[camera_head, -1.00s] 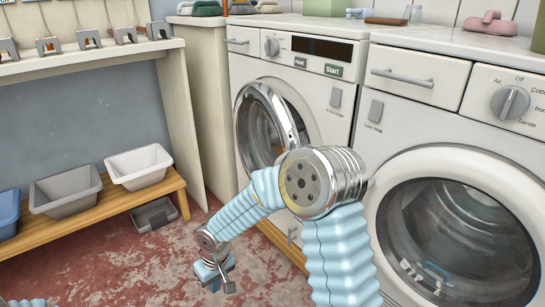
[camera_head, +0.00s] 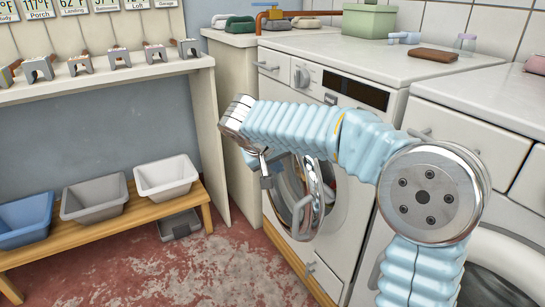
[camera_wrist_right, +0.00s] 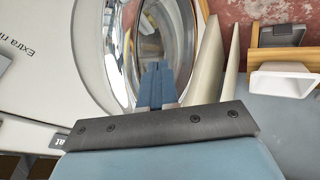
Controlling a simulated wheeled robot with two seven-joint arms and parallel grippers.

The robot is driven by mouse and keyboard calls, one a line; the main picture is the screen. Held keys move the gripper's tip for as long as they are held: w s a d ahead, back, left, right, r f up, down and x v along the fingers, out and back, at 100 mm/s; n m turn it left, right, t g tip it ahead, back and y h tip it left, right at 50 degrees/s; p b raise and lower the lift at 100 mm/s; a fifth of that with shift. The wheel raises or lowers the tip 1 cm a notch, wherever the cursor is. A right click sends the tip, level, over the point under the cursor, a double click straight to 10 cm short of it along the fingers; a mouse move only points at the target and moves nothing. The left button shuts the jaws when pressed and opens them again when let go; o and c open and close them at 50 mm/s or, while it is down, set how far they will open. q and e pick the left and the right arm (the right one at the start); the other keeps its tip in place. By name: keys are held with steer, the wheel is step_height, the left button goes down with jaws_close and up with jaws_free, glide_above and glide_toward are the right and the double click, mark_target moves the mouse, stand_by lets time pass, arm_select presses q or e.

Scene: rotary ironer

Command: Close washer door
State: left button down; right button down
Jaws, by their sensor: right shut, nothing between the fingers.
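The washer (camera_head: 350,150) is the white front-loader left of a second machine. Its round chrome-rimmed door (camera_head: 318,198) stands out from the front, open by an angle I cannot judge well. Part of the round opening shows beside it, and my right arm hides the upper part. My right gripper (camera_head: 266,181) hangs at the left side of the door, fingers down. In the right wrist view its blue fingers (camera_wrist_right: 154,80) are shut and empty, close in front of the chrome rim (camera_wrist_right: 116,45). I cannot tell whether they touch. My left gripper is out of view.
The second white machine (camera_head: 460,125) stands at the right, partly behind my right arm. A wooden bench (camera_head: 130,215) with several tubs is at the left. A pale panel (camera_head: 212,150) stands left of the washer. Open red floor (camera_head: 220,265) lies in front.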

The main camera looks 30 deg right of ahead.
steer(key=d, duration=0.1)
steer(key=d+f, duration=0.1)
steer(key=d, duration=0.1)
steer(key=d+f, duration=0.1)
steer(key=d, duration=0.1)
steer(key=shift+w+d+f, duration=0.25)
steer(key=shift+w, duration=0.15)
